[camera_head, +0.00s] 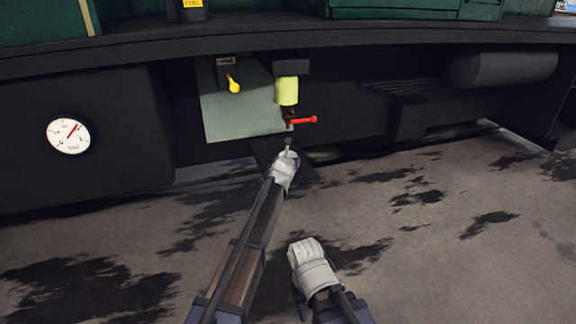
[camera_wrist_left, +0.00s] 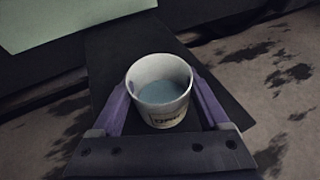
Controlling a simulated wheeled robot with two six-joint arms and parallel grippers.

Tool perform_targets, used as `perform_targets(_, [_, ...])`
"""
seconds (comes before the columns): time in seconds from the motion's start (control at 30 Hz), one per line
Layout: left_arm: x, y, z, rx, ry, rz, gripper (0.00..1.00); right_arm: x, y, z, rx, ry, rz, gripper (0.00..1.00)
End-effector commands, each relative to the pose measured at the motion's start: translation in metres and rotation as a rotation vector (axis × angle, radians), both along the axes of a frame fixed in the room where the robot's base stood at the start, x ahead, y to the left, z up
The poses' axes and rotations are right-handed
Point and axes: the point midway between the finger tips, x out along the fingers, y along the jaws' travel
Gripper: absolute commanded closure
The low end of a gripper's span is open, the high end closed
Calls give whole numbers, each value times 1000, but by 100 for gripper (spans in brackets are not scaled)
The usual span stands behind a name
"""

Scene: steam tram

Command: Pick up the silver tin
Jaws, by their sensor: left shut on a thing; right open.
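A pale silver-grey tin (camera_wrist_left: 164,110) shows in the left wrist view, open at the top, with dark lettering on its front and a blue-grey inside. My left gripper (camera_wrist_left: 161,92) is shut on it, one purple finger at each side. The tin is upright or nearly so, above a dark flat strip (camera_wrist_left: 112,55); I cannot tell whether it touches the strip. In the head view my left gripper (camera_head: 284,168) reaches below the red lever, and the tin cannot be made out there. My right gripper (camera_head: 306,262) is open, lower in the picture, away from the tin.
A yellow-green cylinder (camera_head: 287,90) with a brass fitting and red lever (camera_head: 304,121) hangs above my left gripper. A yellow knob (camera_head: 234,84) is to its left. A round gauge (camera_head: 68,136) is far left. The stained ground (camera_head: 430,250) on the right is clear.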

Motion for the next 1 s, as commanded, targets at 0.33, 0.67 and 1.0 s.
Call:
perform_targets(0.33, [0, 0, 2, 0, 0, 0, 89, 0, 0, 2, 0, 0, 0, 50])
perform_targets(0.67, [0, 0, 31, 0, 0, 0, 89, 0, 0, 31, 0, 0, 0, 50])
perform_targets(1.0, [0, 0, 84, 0, 0, 0, 89, 0, 0, 84, 0, 1, 0, 50])
